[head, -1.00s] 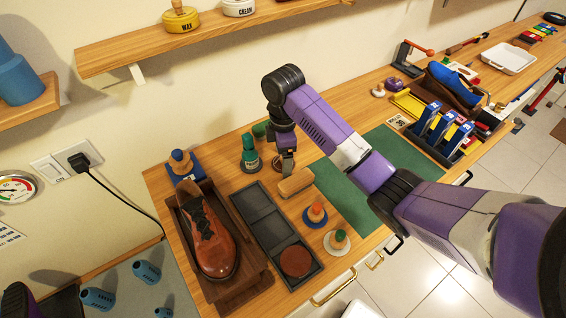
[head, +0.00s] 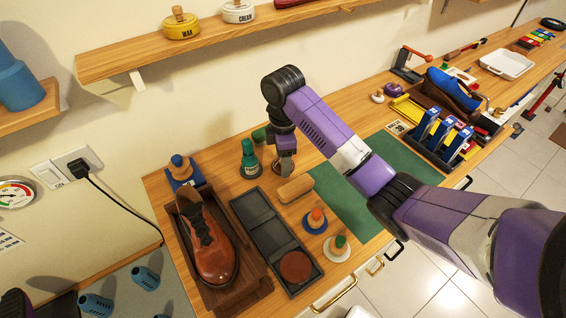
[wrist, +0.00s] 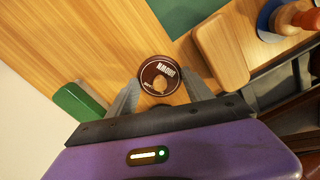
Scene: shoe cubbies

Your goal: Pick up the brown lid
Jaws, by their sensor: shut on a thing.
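The brown lid (wrist: 159,78) is a round dark disc with white lettering and a wooden knob, between my fingertips in the wrist view. My gripper (wrist: 160,92) is shut on it. In the head view my gripper (head: 286,160) is over the back of the bench, and part of the brown lid (head: 277,168) shows beneath the fingers. I cannot tell for sure whether it is clear of the bench top.
A wooden block (head: 295,189) lies just in front, and a green bottle (head: 249,157) stands to the left. A dark tray (head: 262,222) holds a brown disc (head: 295,266). A green mat (head: 345,193) lies to the right. A shelf (head: 150,55) runs along the wall.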

